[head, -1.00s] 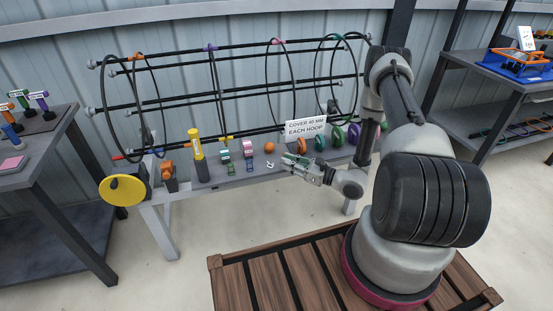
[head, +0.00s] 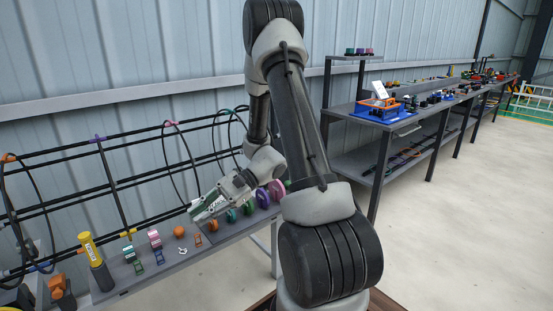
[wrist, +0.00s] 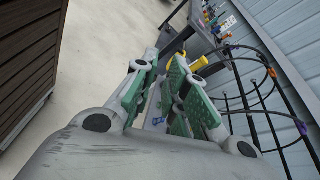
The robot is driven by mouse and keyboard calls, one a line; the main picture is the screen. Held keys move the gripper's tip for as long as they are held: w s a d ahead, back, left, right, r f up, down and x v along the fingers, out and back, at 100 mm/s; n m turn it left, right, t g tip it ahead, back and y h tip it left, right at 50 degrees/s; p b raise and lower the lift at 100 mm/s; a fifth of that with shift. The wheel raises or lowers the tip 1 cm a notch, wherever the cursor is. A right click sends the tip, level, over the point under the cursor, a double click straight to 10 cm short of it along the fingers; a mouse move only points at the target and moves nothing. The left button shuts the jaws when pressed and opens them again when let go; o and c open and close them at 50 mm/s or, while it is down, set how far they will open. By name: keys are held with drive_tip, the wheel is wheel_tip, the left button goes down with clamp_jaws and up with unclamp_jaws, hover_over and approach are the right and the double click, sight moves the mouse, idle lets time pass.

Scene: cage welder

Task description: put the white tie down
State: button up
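A small white piece (head: 182,251), which looks like the white tie, lies on the grey bench (head: 215,241) just in front of an orange ball (head: 179,232). It is too small to make out its shape well. My gripper (head: 194,212) is above the bench, up and to the right of the white piece and apart from it. In the wrist view its green-padded fingers (wrist: 163,100) stand apart with a gap between them. I see nothing held in the gap.
Coloured ties (head: 158,256) stand left of the white piece, beside a yellow-topped cylinder (head: 95,260). Several coloured spools (head: 248,208) line the bench to the right. Black hoops (head: 181,165) on long rods rise behind. Another bench with a blue tray (head: 385,115) stands at right.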

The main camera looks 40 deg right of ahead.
drive_tip(key=s+d+r+n+t+h, duration=0.2)
drive_tip(key=s+d+r+n+h, duration=0.4)
drive_tip(key=s+r+h, duration=0.1)
drive_tip(key=s+d+r+n+t+h, duration=0.2)
drive_tip(key=s+d+r+n+h, duration=0.4)
drive_tip(key=s+r, duration=0.3)
wheel_tip(320, 180, up, 3)
drive_tip(key=shift+s+f+n+h, duration=0.2)
drive_tip(key=shift+s+n+h, duration=0.2)
drive_tip(key=shift+n+h, duration=0.25)
